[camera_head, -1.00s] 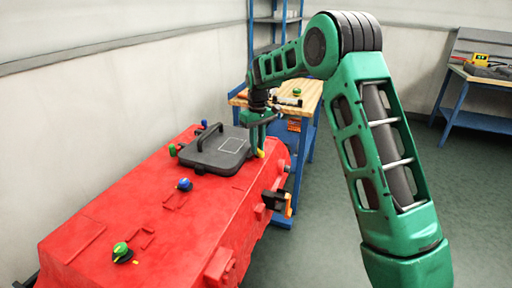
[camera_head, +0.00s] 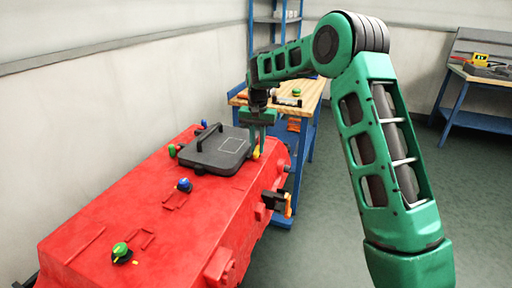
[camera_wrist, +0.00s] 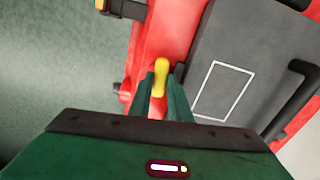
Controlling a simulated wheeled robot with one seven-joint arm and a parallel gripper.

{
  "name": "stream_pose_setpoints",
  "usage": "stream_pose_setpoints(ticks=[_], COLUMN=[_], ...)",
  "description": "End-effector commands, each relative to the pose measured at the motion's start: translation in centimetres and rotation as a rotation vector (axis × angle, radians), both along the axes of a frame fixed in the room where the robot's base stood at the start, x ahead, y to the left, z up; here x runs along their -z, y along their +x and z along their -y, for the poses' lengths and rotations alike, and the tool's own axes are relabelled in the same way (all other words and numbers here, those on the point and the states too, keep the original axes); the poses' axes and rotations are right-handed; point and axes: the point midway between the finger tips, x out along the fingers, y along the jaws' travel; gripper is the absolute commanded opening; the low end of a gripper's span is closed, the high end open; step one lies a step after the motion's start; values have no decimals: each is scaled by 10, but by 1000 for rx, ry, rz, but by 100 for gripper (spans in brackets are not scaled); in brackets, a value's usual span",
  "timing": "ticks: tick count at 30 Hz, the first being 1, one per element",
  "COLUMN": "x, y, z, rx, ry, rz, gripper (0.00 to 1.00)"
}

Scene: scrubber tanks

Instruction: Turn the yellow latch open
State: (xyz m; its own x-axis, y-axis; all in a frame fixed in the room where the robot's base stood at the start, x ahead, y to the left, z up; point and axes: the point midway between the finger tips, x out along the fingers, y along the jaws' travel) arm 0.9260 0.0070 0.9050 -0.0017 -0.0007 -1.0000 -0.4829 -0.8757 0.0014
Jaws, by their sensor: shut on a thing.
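The yellow latch (camera_wrist: 160,75) sits at the edge of the red tank, beside the black lid, and its tip shows between my fingers in the wrist view. In the head view a small part of the yellow latch (camera_head: 256,153) shows just under my gripper (camera_head: 260,140). My gripper (camera_wrist: 163,98) is shut on the latch, and its fingers hide the lower part of it. The black lid (camera_head: 214,151) with its handle lies flat on the red tank (camera_head: 130,225); it also fills the right of the wrist view (camera_wrist: 262,45).
Green (camera_head: 122,250) and blue (camera_head: 184,185) knobs stand on the tank. A black and orange bracket (camera_head: 277,202) juts from its right side. A wooden workbench (camera_head: 312,98) stands behind. The floor to the right is clear.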

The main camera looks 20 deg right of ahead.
Motion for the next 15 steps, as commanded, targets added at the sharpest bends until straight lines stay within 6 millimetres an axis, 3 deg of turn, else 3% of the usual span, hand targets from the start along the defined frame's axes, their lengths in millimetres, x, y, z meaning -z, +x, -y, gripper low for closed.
stream_pose_setpoints(ticks=[15], x=[-2], y=[3], z=[1], rx=[142], ry=[1], rz=[11], gripper=[0])
